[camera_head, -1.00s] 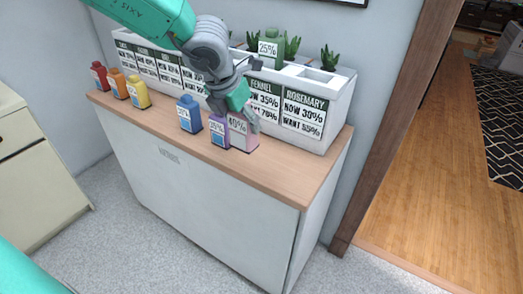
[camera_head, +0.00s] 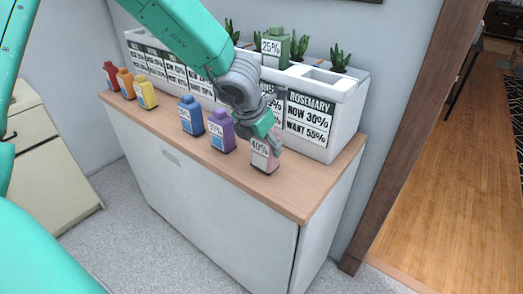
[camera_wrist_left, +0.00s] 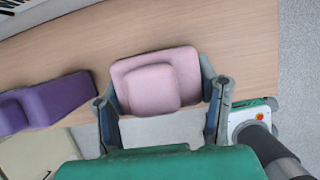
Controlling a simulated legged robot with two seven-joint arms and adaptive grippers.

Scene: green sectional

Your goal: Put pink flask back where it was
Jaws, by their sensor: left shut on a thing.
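The pink flask (camera_head: 265,157) carries a 40% label and is upright at the right end of the row on the wooden counter top (camera_head: 285,193). My left gripper (camera_head: 266,138) is shut on its upper part, hiding its cap in the head view. The left wrist view shows the pink flask (camera_wrist_left: 152,84) from above, between the two fingers (camera_wrist_left: 165,105). I cannot tell whether its base touches the counter. The purple flask (camera_head: 221,131) stands just left of it, apart from it. My right gripper is not in view.
Blue (camera_head: 190,116), yellow (camera_head: 146,93), orange (camera_head: 126,84) and red (camera_head: 111,76) flasks stand further left. A green flask (camera_head: 275,47) sits on the white planter box (camera_head: 345,105) behind the gripper. The counter's right end is clear.

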